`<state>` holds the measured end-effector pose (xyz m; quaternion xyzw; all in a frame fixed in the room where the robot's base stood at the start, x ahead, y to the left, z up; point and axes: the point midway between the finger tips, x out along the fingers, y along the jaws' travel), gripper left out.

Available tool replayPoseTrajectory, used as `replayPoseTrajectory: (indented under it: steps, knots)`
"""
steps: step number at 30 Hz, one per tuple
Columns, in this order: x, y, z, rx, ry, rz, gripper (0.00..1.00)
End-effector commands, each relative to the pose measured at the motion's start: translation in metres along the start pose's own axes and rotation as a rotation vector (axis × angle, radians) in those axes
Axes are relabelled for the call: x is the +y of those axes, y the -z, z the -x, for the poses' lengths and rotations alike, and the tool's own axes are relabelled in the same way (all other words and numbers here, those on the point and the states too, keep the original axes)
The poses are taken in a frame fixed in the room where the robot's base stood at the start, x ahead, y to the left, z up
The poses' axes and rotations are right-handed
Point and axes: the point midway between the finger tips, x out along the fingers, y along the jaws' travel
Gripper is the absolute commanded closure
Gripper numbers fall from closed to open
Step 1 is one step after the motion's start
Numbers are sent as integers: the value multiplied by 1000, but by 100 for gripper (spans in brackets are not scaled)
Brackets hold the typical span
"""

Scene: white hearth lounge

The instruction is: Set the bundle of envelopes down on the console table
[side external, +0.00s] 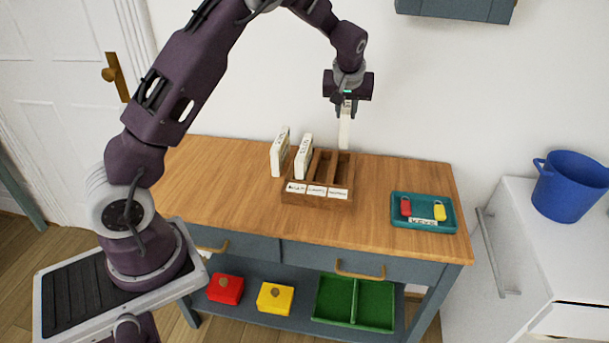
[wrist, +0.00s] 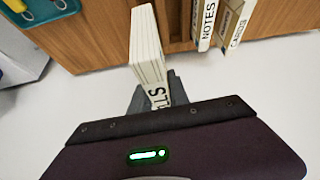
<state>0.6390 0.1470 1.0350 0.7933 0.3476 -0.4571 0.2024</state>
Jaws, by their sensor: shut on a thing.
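My gripper (side external: 346,112) is shut on a bundle of envelopes (side external: 344,133), a thin white block held upright in the air above the back of the console table (side external: 385,175). In the wrist view the held bundle (wrist: 148,45) carries black letters ending in "LLS", partly covered by the fingers. Below it is a brown wooden sorter (side external: 318,199) with labelled slots; the middle and right slots look empty. Two other bundles stand at its left: one marked NOTES (wrist: 207,22) and one marked CARDS (wrist: 236,24). I cannot tell whether either sits in a slot.
A teal tray (side external: 403,224) with a red tag (side external: 405,206) and a yellow tag (side external: 439,210) lies at the table's right. Bare wood lies between sorter and tray, and at the left. Red (side external: 225,289) and yellow (side external: 275,298) boxes and a green tray (side external: 354,301) are on the lower shelf.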

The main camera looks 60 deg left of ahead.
Motion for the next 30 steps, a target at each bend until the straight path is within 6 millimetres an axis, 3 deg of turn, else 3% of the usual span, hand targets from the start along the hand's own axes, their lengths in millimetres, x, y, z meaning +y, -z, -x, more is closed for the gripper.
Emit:
replayPoseTrajectory:
  steps: [8,21,30]
  knots:
    - [-20,-40,8,-2,154,255,100]
    - [-84,-127,60,-1,603,1033,100]
    - [-107,-156,86,0,774,1333,100]
